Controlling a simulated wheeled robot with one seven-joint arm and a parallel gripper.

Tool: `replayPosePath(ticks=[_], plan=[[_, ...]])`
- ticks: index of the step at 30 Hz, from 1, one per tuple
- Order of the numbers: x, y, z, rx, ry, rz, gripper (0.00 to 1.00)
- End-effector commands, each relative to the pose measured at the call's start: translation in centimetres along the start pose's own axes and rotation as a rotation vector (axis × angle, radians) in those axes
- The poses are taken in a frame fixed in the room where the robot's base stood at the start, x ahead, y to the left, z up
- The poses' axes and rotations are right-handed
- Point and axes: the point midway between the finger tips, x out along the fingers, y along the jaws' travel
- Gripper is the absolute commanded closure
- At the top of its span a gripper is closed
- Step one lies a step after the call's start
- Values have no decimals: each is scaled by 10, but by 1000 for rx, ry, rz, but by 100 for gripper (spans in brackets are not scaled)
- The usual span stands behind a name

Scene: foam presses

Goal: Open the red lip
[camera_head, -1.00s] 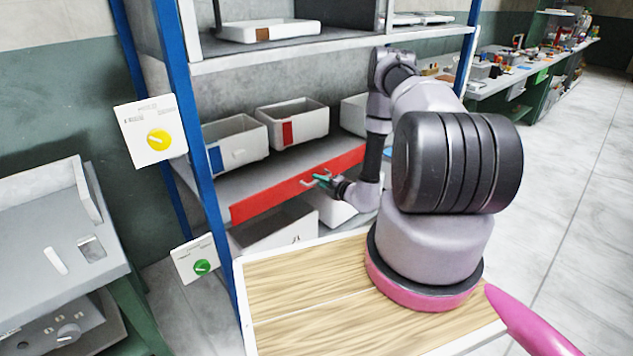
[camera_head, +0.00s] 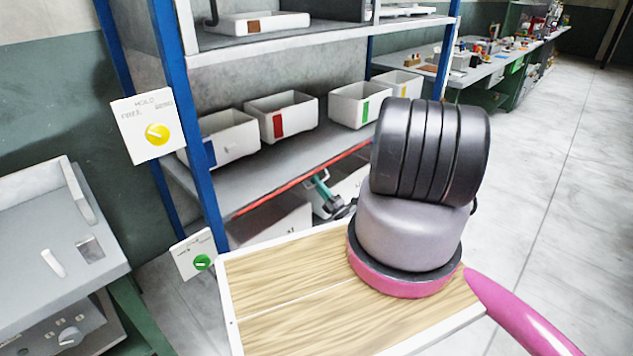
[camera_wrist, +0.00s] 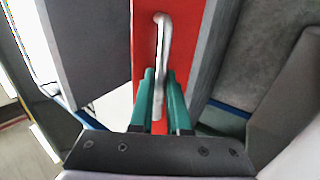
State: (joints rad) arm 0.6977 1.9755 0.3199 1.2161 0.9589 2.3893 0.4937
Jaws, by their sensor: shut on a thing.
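The red lip (camera_head: 302,178) runs along the front edge of the middle shelf. In the head view it now shows only as a thin red strip, folded down from upright. In the wrist view its red face (camera_wrist: 197,50) fills the middle, with a pale metal handle (camera_wrist: 161,35) on it. My gripper (camera_wrist: 159,88) has green fingers shut on the handle. In the head view my gripper (camera_head: 320,183) is at the lip's front edge, and my arm hides part of the area to its right.
White bins with blue (camera_head: 228,138), red (camera_head: 282,117) and green (camera_head: 361,104) labels stand on the shelf behind the lip. Pale bins (camera_head: 270,225) sit below. A blue post (camera_head: 184,110) with yellow-knob (camera_head: 146,125) and green-knob (camera_head: 194,254) panels stands left. Open floor lies right.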

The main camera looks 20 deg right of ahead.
Motion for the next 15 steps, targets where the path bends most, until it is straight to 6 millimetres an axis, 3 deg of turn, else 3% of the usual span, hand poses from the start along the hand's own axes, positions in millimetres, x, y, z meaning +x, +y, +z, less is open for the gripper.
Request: replayPosePath(ticks=[15], plan=[[-4,-7,0,-1,2,131,100]])
